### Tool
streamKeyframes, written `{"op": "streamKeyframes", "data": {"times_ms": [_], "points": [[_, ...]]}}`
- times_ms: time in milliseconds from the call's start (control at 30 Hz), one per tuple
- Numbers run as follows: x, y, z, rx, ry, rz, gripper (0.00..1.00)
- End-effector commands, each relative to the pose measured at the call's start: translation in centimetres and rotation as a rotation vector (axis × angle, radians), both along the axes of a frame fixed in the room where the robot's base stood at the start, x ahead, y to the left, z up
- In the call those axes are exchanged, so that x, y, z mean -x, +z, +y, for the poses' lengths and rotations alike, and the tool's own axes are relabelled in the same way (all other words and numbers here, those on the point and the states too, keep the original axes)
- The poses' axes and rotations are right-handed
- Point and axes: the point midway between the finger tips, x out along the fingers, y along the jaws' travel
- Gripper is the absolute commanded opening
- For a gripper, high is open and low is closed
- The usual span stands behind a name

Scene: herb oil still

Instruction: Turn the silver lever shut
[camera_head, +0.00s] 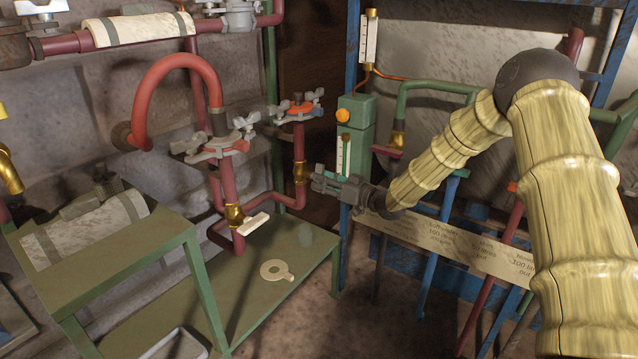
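A pale, silvery-white lever (253,223) sits on a brass valve (234,214) in a red upright pipe, low over the green bench. It sticks out to the right of the pipe, slanting up. My gripper (318,179) is right of this lever and higher in the picture, apart from it, pointing left. It is beside a second brass valve (300,172) on another red pipe; I cannot tell whether they touch. The gripper's fingers are small and dark, so their opening is unclear. I see nothing held.
Clamped red pipe joints (215,146) stand above the lever. A green box with an orange knob (342,115) is behind my gripper. A sign board (450,245) is at right.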

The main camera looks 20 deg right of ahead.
Motion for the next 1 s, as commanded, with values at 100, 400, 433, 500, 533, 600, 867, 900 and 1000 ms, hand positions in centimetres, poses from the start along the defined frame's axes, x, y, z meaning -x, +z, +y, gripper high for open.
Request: {"op": "streamKeyframes", "data": {"times_ms": [100, 400, 433, 500, 533, 600, 867, 900, 1000], "points": [[-0.8, 0.0, 0.6, 0.0, 0.001, 0.0, 0.34], [-1.2, 0.1, 0.9, 0.0, 0.0, 0.0, 0.34], [-1.1, 0.1, 0.9, 0.0, 0.0, 0.0, 0.34], [-1.1, 0.1, 0.9, 0.0, 0.0, 0.0, 0.34], [-1.1, 0.1, 0.9, 0.0, 0.0, 0.0, 0.28], [-1.1, 0.1, 0.9, 0.0, 0.0, 0.0, 0.15], [-1.1, 0.0, 1.3, 0.0, 0.001, 0.0, 0.0], [-1.1, 0.1, 1.2, -0.002, 0.001, 0.001, 0.0], [-1.1, 0.1, 1.1, -0.01, 0.001, 0.009, 0.0]]}}
